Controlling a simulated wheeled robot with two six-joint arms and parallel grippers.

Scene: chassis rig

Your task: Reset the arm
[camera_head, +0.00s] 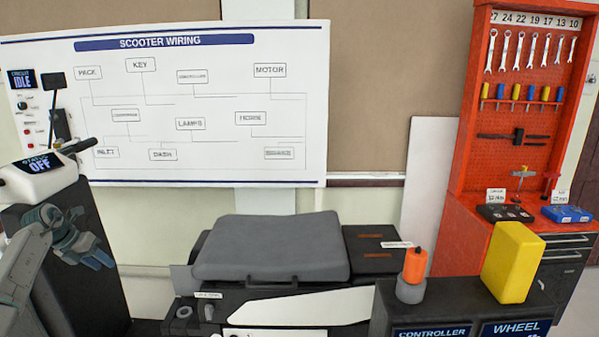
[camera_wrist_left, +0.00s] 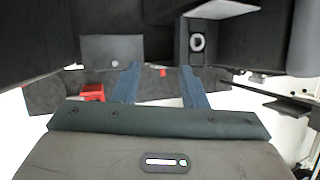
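My left arm comes in from the left in the head view, and its gripper (camera_head: 97,254) hangs in front of a dark block at the left. In the left wrist view the two blue fingers of this gripper (camera_wrist_left: 158,88) stand apart with nothing between them. Behind the fingers are dark panels and a small red part (camera_wrist_left: 92,92). My right gripper shows in neither view.
A grey seat (camera_head: 270,248) sits on the chassis in the middle. A status box reading OFF (camera_head: 40,175) stands by my left arm. At the right are an orange-topped cylinder (camera_head: 414,266), a yellow block (camera_head: 512,262) and a red tool cabinet (camera_head: 530,120).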

